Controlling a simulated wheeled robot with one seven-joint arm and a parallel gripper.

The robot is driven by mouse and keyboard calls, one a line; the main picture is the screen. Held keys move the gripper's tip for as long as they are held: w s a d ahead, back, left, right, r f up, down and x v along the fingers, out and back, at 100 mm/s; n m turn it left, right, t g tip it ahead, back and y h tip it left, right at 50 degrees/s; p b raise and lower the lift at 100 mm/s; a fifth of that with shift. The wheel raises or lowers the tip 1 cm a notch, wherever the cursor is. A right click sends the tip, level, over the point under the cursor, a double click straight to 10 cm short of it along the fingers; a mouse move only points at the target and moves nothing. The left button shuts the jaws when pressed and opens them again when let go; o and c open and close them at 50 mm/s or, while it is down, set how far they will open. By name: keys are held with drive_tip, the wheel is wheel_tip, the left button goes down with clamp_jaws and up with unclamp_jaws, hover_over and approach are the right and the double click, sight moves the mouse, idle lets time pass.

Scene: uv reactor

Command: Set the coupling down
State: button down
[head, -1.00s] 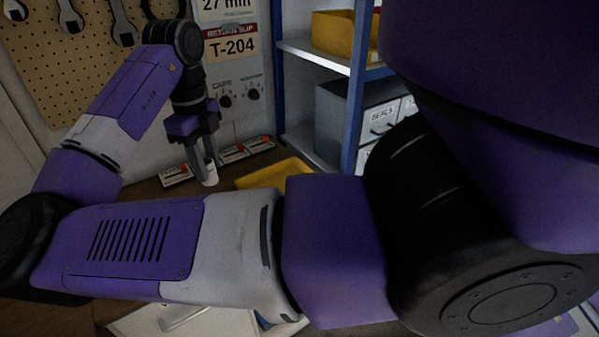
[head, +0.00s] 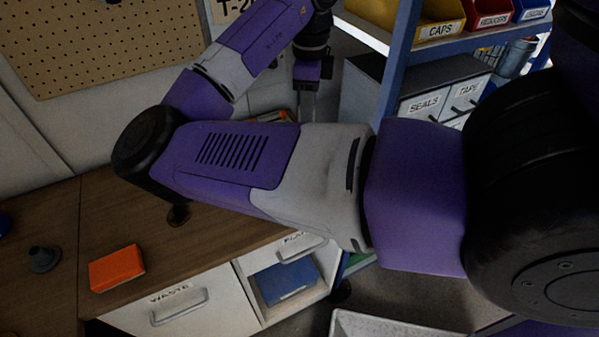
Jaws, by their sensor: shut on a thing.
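My gripper (head: 306,103) hangs fingers-down at the upper middle of the head view, beyond my own forearm. It is shut on the coupling. The fingertips and the coupling are hidden behind my arm now, so I cannot tell whether the coupling touches the bench. The wooden bench top (head: 130,220) shows at the left, below my arm.
An orange block (head: 118,268) and a dark grey flanged piece (head: 44,259) lie on the bench at the left. A WASTE drawer (head: 180,306) is below. Shelves with a yellow CAPS bin (head: 435,27) and a SEALS drawer (head: 424,104) stand right of my gripper.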

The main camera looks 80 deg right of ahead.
wheel_tip(320, 180, down, 19)
drive_tip(key=shift+f+p, duration=0.1)
drive_tip(key=shift+p, duration=0.2)
idle(0.3)
drive_tip(key=shift+f, duration=0.15)
drive_tip(key=c, duration=1)
unclamp_jaws()
